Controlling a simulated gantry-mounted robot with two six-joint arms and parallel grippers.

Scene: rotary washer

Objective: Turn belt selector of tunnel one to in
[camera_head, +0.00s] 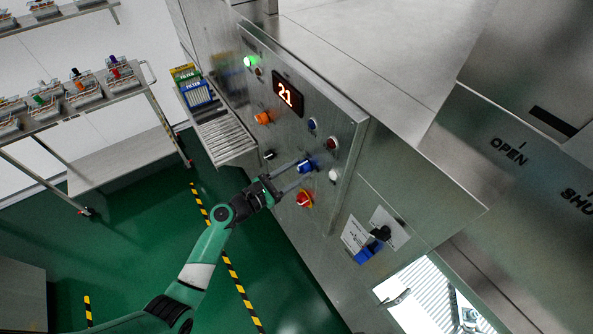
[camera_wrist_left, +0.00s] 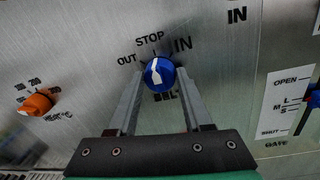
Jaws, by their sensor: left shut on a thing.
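The belt selector is a blue knob (camera_wrist_left: 160,73) with a white pointer, set in the steel panel with OUT, STOP and IN printed around it. Its pointer points up, roughly at STOP. My left gripper (camera_wrist_left: 159,76) has one finger on each side of the knob and is shut on it. In the head view the blue knob (camera_head: 308,166) is partly covered by the fingers of my left gripper (camera_head: 301,171). The label below the knob is partly hidden. My right gripper is not in view.
An orange knob (camera_wrist_left: 37,103) is to the left and a gate slider (camera_wrist_left: 313,98) to the right. The display (camera_head: 288,94) reads 21. A loaded rack (camera_head: 75,95) stands at the left.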

